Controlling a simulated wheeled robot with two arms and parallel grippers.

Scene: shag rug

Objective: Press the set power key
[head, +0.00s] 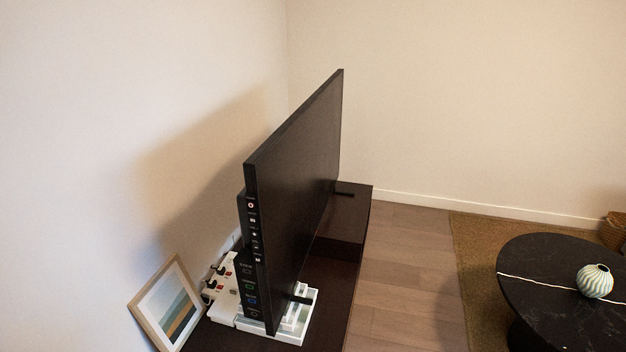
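A large flat television set (300,180) stands on a dark low cabinet (345,250) and is seen nearly edge-on from its side. A vertical row of small keys (254,232) runs down its near side edge. The top key carries a red mark (251,205) and looks like the power key. Coloured ports show on the side panel (248,285) below the keys. Neither of my grippers is in view.
A framed picture (168,305) leans at the wall beside a white power strip (222,285) with plugs. A white tray-like item (292,335) lies under the television. A round black table (560,300) with a striped vase (594,281) stands right on a brown rug (475,260). Wooden floor (410,270) between is clear.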

